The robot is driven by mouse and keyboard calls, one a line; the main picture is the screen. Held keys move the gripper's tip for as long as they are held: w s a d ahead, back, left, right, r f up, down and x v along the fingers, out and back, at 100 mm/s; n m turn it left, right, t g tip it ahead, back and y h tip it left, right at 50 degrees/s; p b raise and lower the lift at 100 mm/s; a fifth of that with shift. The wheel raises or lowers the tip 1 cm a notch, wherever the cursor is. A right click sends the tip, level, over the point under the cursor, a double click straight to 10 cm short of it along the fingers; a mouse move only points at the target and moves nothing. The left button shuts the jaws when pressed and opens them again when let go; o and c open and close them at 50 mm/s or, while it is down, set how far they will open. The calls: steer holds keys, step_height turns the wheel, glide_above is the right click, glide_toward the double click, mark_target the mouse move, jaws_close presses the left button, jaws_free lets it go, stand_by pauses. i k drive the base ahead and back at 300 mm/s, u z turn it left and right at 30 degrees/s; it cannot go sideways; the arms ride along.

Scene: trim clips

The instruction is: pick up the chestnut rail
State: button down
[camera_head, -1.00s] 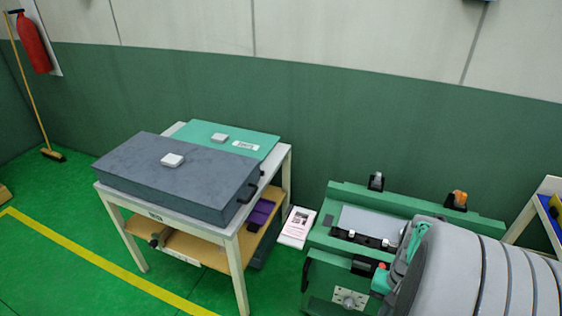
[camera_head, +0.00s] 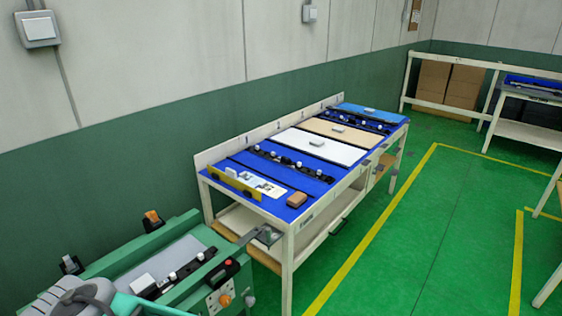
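I cannot make out a chestnut-coloured rail in the camera view. Dark rails with white knobs lie across the blue bench top, one nearer (camera_head: 290,163) and one farther (camera_head: 365,123). Another dark rail with white knobs (camera_head: 186,274) lies on the green fixture at the lower left. A small brown block (camera_head: 297,199) sits at the near corner of the bench. Part of my grey and teal arm shows at the bottom left, but my gripper's fingers are not visible.
The long bench (camera_head: 290,227) stands against the wall, with white (camera_head: 315,146), tan (camera_head: 338,131) and light blue (camera_head: 357,112) panels on top. A yellow level (camera_head: 236,183) lies near its left end. The green fixture (camera_head: 120,263) is close by. Open green floor lies right.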

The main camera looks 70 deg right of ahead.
mark_target(283, 160)
steer(key=z, duration=3.35)
steer(key=k, duration=1.25)
steer(key=z, duration=0.8)
steer(key=i, duration=1.05)
steer(key=u, duration=0.65)
steer(key=i, duration=1.7)
steer(key=u, duration=1.65)
steer(key=i, duration=0.9)
steer(key=u, duration=1.2)
steer(key=i, duration=0.2)
steer(key=u, duration=0.2)
